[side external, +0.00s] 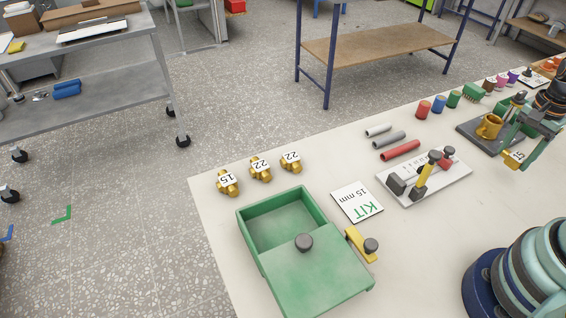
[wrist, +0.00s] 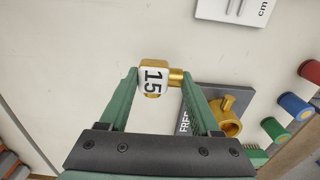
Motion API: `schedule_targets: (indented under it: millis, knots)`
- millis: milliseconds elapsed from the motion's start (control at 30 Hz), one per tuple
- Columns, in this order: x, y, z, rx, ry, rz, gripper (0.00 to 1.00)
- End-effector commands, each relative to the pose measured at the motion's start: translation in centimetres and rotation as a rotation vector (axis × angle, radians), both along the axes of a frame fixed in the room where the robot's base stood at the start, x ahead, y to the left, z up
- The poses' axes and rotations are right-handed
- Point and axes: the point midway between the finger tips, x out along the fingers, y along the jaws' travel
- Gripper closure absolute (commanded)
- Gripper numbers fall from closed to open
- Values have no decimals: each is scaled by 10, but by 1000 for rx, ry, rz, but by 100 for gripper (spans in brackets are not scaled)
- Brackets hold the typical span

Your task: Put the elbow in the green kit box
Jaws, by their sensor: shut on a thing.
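My gripper (wrist: 160,80) is shut on a brass elbow (wrist: 176,77) with a white "15" label in the wrist view. In the side view the elbow (side external: 511,160) hangs from the green fingers at the far right, apart from the table below. The green kit box (side external: 250,239) stands at the table's front left in the side view, far from my gripper. Its green lid (side external: 320,272) with a dark knob covers the near part, and the far part is open and looks empty. The box is not in the wrist view.
Brass fittings labelled 15 (side external: 228,183), 22 (side external: 260,169) and 22 (side external: 291,162) stand behind the box.

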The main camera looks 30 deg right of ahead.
Motion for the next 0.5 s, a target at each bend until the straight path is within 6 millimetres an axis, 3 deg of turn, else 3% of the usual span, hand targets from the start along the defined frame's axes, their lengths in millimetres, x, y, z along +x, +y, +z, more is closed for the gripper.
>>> schedule_targets:
  millis: [300,500]
  knots:
    - [0,0,-33,2,2,0,96]
    - [0,0,-40,-1,-1,0,96]
